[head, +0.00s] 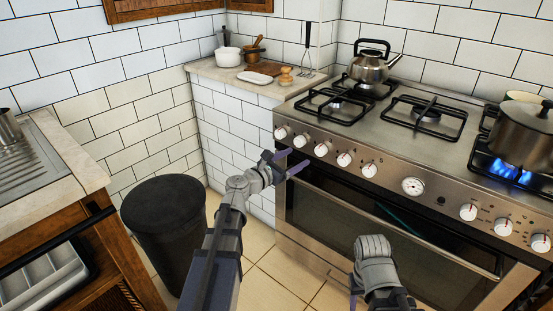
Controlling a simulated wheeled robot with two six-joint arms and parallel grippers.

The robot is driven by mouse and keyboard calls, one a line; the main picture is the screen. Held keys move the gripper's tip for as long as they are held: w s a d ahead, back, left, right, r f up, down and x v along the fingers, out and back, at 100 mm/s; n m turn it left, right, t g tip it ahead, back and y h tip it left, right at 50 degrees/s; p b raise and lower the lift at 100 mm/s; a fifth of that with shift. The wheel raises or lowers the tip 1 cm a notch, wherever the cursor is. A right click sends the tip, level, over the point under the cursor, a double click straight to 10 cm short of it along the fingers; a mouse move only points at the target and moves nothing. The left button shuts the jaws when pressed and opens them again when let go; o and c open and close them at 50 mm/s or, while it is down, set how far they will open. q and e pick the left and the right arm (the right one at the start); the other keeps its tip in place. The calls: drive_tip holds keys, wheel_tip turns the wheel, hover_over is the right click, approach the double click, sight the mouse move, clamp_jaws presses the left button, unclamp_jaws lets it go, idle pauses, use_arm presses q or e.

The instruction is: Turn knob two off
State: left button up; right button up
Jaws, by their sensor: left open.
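The stove (470,165) stands on the right with a row of white knobs on its front panel. A left group runs from the corner knob (281,132) past the second knob from the left (300,141) to the knob nearest the dial (369,170). A right group includes a knob (468,211) and a knob (502,227). I cannot tell which is numbered two. A blue flame (507,172) burns under the pot. My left gripper (291,161) is open and empty, just below the left knobs. My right gripper (380,296) is low before the oven; its fingertips are unclear.
A pot (523,133) and a kettle (369,66) stand on the stove. The oven handle (395,225) juts out below the knobs. A black bin (167,225) and a sink counter (62,160) are on the left. Tiled floor (287,268) shows between.

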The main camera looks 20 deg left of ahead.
sight(297, 144)
use_arm(q)
drive_tip(key=a+n+t+y, duration=0.1)
drive_tip(key=a+n, duration=0.2)
drive_tip(key=a, duration=0.2)
drive_tip(key=shift+b+x, duration=0.3)
drive_tip(key=shift+x, duration=4)
drive_tip(key=shift+f, duration=0.1)
drive_tip(key=shift+c, duration=0.2)
clamp_jaws()
